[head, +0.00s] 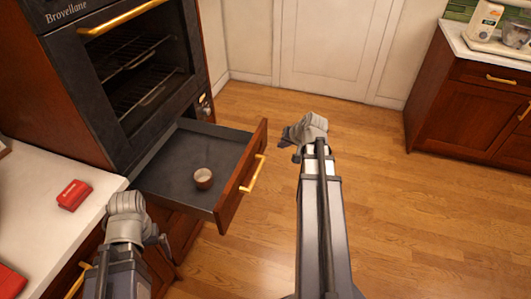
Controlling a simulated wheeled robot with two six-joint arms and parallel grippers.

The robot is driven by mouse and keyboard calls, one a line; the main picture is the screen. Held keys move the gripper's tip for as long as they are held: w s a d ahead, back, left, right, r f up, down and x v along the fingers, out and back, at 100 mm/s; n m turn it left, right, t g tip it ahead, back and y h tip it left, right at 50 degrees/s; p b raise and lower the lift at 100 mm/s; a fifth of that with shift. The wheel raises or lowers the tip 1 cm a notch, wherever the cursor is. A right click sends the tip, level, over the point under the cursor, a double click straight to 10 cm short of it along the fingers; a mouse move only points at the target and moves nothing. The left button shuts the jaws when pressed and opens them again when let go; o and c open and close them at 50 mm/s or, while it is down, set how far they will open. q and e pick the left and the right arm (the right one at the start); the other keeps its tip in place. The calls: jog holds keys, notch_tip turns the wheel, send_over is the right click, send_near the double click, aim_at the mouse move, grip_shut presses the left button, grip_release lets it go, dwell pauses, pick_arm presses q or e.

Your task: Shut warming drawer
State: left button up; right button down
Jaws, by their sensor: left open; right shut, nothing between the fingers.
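The warming drawer (187,158) is pulled out below the black oven. It has a dark inside, a reddish wood front (231,192) and a gold bar handle (254,173). My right gripper (285,139) is shut and empty, to the right of the drawer front and apart from the handle. My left gripper (160,243) is open near the counter's edge, to the lower left of the drawer front. Its fingers are small and partly hidden by the wrist.
The oven (125,75) shows wire racks inside and a gold handle. A white counter (85,225) with a red box (74,195) lies at the left. A wooden cabinet (470,100) with a light top stands at the right. The wood floor (410,220) is clear.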

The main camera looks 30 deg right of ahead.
jog(key=b, duration=0.8)
send_near(261, 150)
jog(key=shift+x, duration=2.45)
jog(key=shift+f, duration=0.1)
jog(key=w+a, duration=0.7)
jog(key=w, duration=0.2)
jog(key=w+a, duration=0.7)
jog(key=w, duration=0.2)
jog(key=w+a, duration=0.7)
jog(key=w, duration=0.2)
jog(key=shift+w+a, duration=0.15)
jog(key=shift+a, duration=0.05)
jog(key=shift+w, duration=0.1)
